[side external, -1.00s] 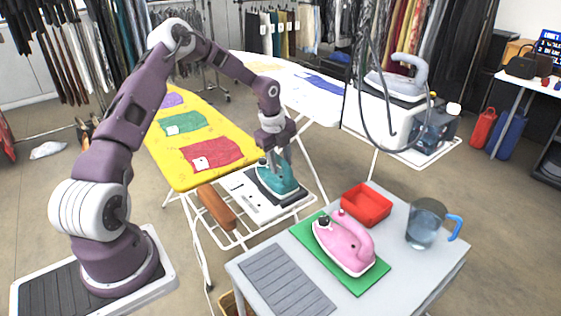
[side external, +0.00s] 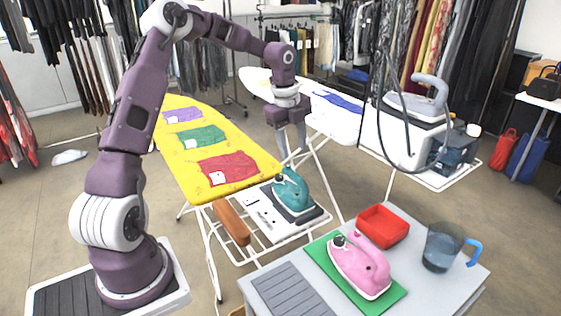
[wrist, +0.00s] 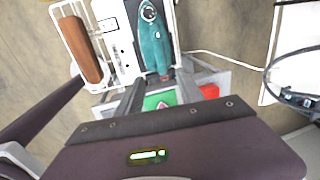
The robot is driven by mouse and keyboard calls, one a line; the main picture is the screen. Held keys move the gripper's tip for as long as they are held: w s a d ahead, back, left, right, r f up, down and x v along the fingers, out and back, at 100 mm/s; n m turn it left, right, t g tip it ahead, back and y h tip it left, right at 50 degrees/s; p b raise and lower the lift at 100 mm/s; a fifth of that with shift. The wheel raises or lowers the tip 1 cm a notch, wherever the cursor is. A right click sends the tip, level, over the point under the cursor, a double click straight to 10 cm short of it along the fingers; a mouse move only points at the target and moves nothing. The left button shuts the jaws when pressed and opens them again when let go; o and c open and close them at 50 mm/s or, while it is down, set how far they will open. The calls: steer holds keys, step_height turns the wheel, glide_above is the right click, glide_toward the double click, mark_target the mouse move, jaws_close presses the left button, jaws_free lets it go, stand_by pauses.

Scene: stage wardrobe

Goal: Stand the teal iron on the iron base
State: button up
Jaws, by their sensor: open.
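The teal iron (side external: 293,192) rests on the white iron base (side external: 262,214), on the wire rack at the near end of the yellow ironing board. It appears to sit sole-down on the base's right part. The wrist view shows the iron (wrist: 153,45) from above, with the white base (wrist: 118,40) beside it. My gripper (side external: 292,152) is open and empty, raised above and behind the iron, fingers pointing down and apart from it. The gripper fingers (wrist: 160,84) also show in the wrist view, with nothing between them. The iron's contact with the base is partly hidden.
A pink iron (side external: 360,265) stands on a green mat (side external: 396,299) on the grey table, near a red tray (side external: 382,226) and a water jug (side external: 440,247). A brown wooden piece (side external: 231,222) lies left of the base. A grey iron with a hanging hose (side external: 418,100) stands behind right.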

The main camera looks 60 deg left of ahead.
steer(key=s+d+r+n+t+y, duration=0.1)
steer(key=s+d+r+n+y, duration=0.1)
steer(key=s+d+r+n, duration=0.95)
steer(key=s+d+n+t+h, duration=0.1)
steer(key=s+d+n, duration=0.2)
steer(key=s, duration=0.6)
steer(key=s+d+n+t+h, duration=0.1)
steer(key=s+d+n, duration=0.2)
steer(key=s+d, duration=0.3)
steer(key=s, duration=0.3)
steer(key=shift+r+t, duration=0.15)
steer(key=shift+t, duration=0.25)
